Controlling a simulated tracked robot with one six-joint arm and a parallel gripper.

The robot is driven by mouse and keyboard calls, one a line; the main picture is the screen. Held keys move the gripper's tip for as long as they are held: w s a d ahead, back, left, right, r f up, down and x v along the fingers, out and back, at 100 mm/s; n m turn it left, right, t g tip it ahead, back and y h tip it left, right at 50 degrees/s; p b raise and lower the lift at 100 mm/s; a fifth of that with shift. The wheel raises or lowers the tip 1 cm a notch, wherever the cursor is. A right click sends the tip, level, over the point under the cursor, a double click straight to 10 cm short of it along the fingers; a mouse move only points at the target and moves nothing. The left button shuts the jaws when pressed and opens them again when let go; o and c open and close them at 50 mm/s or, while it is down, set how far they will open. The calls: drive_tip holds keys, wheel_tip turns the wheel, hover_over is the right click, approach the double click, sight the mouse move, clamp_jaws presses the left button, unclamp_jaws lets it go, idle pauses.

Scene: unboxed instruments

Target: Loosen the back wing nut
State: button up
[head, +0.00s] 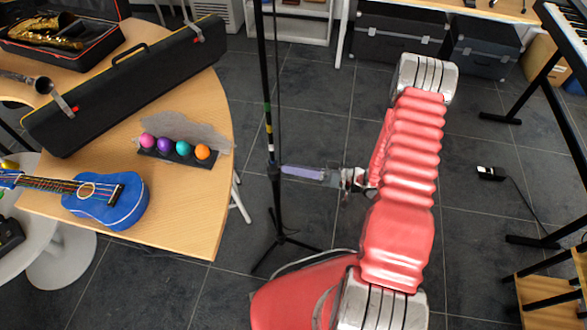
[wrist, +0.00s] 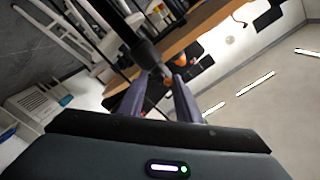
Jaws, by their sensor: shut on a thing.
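A black upright stand (head: 268,110) with a tripod base stands on the floor near the middle of the head view. My gripper (head: 283,171) reaches in from the right, level, with its fingertips at the collar (head: 273,168) of the stand. In the wrist view the dark collar (wrist: 148,54) and pole lie straight ahead, and my two grey fingers (wrist: 160,84) close on a small dark piece, the wing nut (wrist: 166,77), on the collar. The nut is mostly hidden by the fingers in the head view, and its wings are too small to make out.
A wooden table (head: 200,225) stands left of the stand, with a blue ukulele (head: 105,205), a long black case (head: 130,85) and a rack of coloured egg shapes (head: 178,150). A keyboard stand (head: 548,90) is at the right. Tiled floor surrounds the tripod legs.

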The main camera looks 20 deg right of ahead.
drive_tip(key=shift+f, duration=0.2)
drive_tip(key=o, duration=1.1)
drive_tip(key=shift+r, duration=0.1)
drive_tip(key=shift+c, duration=0.2)
drive_tip(key=shift+d, duration=0.1)
drive_tip(key=v, duration=1.3)
drive_tip(key=shift+s+d, duration=0.2)
drive_tip(key=shift+d, duration=0.1)
drive_tip(key=shift+c, duration=0.3)
